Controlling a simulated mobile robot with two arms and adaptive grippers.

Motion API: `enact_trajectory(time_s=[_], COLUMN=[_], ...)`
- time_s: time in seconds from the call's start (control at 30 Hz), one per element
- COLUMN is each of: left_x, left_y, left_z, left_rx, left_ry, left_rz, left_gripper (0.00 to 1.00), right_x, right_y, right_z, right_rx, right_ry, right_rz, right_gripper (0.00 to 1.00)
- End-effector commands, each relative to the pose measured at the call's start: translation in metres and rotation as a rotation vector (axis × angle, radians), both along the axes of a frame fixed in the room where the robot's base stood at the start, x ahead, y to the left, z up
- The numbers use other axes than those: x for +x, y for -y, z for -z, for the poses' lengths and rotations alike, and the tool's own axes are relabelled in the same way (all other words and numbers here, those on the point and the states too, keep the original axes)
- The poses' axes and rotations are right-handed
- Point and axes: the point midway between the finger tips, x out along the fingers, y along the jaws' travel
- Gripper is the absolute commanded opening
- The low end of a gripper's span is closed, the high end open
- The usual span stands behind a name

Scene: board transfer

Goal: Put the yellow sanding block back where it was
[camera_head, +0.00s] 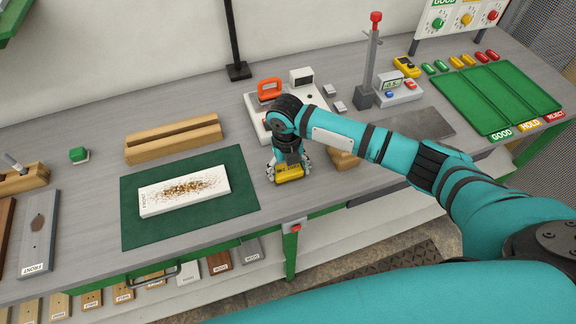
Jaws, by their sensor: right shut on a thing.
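The yellow sanding block (289,174) is on or just above the grey bench, to the right of the green mat (235,204). My right gripper (287,166) points down from above and is shut on the block. The gripper's fingers cover the block's sides and part of its top. I cannot tell whether the block touches the bench. My left gripper is not in the view.
A white board marked FRONT (158,205) with brown dust lies on the mat. A wooden block (344,160) sits close right of the gripper, partly behind my arm. A white plate with an orange-handled tool (270,90) lies behind. Bare bench (280,212) shows in front.

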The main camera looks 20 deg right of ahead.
Motion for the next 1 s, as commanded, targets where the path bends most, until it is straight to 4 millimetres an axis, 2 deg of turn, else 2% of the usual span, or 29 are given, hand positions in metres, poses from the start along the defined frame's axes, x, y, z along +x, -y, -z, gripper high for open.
enact_trajectory(time_s=[0.27,0.3,0.47,0.83,1.0], left_x=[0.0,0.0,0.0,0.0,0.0], left_y=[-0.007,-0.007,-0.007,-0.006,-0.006], left_z=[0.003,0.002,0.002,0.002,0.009], left_rx=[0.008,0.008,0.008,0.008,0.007], left_ry=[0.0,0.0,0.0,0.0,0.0], left_rz=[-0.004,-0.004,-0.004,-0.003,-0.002], left_gripper=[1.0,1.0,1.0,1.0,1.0], right_x=[0.0,0.0,0.0,0.001,0.001], right_y=[0.0,0.0,0.0,0.0,-0.001], right_z=[0.004,0.003,0.003,-0.004,-0.031], right_rx=[-0.001,-0.001,-0.001,0.0,0.0], right_ry=[0.0,0.0,-0.001,0.002,0.005], right_rz=[0.0,0.0,0.0,0.0,-0.002], right_gripper=[0.5,0.81,1.0,1.0,1.0])
